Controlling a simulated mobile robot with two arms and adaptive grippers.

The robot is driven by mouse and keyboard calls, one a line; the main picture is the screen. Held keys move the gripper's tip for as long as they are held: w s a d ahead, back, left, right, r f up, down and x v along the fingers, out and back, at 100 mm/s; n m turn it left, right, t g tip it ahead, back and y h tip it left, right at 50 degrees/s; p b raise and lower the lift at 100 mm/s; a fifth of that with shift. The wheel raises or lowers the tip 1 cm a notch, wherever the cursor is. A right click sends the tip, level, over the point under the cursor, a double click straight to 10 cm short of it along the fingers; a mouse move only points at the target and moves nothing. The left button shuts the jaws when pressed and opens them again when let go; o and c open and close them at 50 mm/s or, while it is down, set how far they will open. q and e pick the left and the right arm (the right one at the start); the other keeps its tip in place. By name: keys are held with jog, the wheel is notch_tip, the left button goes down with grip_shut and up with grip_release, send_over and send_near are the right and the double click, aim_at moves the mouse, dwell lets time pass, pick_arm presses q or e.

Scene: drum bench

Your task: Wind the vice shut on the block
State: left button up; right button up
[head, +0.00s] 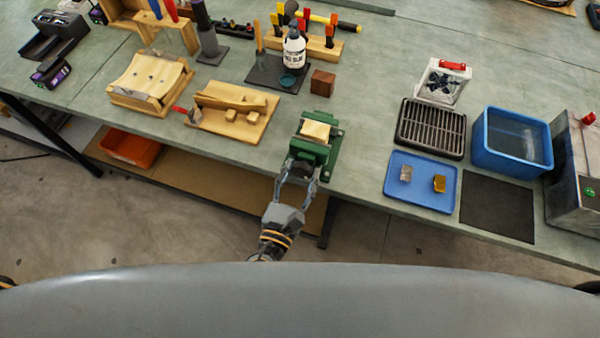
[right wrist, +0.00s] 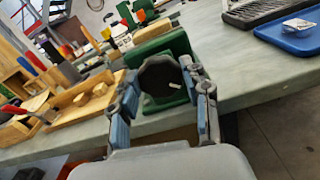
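The green vice (head: 326,153) stands at the bench's front edge. A pale wooden block (head: 315,131) sits at the top of its jaws; any gap at the jaws is too small to tell. The vice's dark round knob (right wrist: 162,82) faces me at its front. My right gripper (head: 298,172) is at this knob, its fingers spread, one on each side. In the right wrist view the vice's green body (right wrist: 165,45) rises behind the knob. I cannot tell whether the fingertips touch the knob. My left gripper is not in view.
A wooden tray (head: 232,112) with wooden pieces lies left of the vice. A small brown block (head: 322,83) and a white glue bottle (head: 293,50) stand behind it. To the right are a blue tray (head: 422,183), a black rack (head: 431,130) and a blue tub (head: 511,143).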

jog(key=shift+c, duration=0.2)
jog(key=m+b, duration=0.3)
jog(key=m, duration=0.1)
jog(key=shift+d+f, duration=0.1)
jog(key=shift+f, duration=0.1)
jog(key=m+b, duration=0.4)
jog(key=m, duration=0.2)
jog(key=shift+f, duration=0.1)
jog(key=m+b, duration=0.7)
jog(key=shift+f, duration=0.15)
jog(key=shift+m+b, duration=1.4)
jog(key=shift+m, duration=0.1)
